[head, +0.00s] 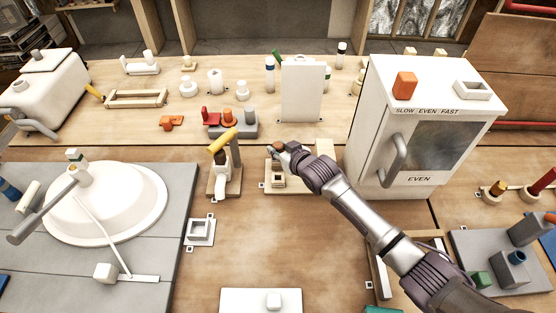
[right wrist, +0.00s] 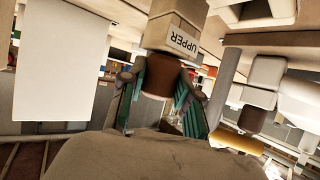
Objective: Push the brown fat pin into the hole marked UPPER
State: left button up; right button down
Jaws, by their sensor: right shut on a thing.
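The brown fat pin (right wrist: 158,76) is between the green-padded fingers of my right gripper (right wrist: 160,98) in the right wrist view. My right gripper is shut on it. The pin's far end meets the pale wooden block marked UPPER (right wrist: 182,40); the hole is hidden, so I cannot tell how deep the pin sits. In the head view my right gripper (head: 279,151) is over the small wooden stand (head: 290,185) at the middle of the table, with a bit of brown showing at the fingers. My left gripper is not in view.
A stand with a yellow-handled piece (head: 222,141) is close on the left of the gripper. A white cabinet (head: 385,110) stands to the right, and a grey tray with coloured pegs (head: 235,129) lies behind. A white square socket (head: 200,231) lies front left. The table in front is mostly clear.

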jog(key=shift+f, duration=0.2)
jog(key=c, duration=0.7)
grip_release()
jog(key=shift+c, duration=0.2)
jog(key=shift+s, duration=0.1)
jog(key=v, duration=1.2)
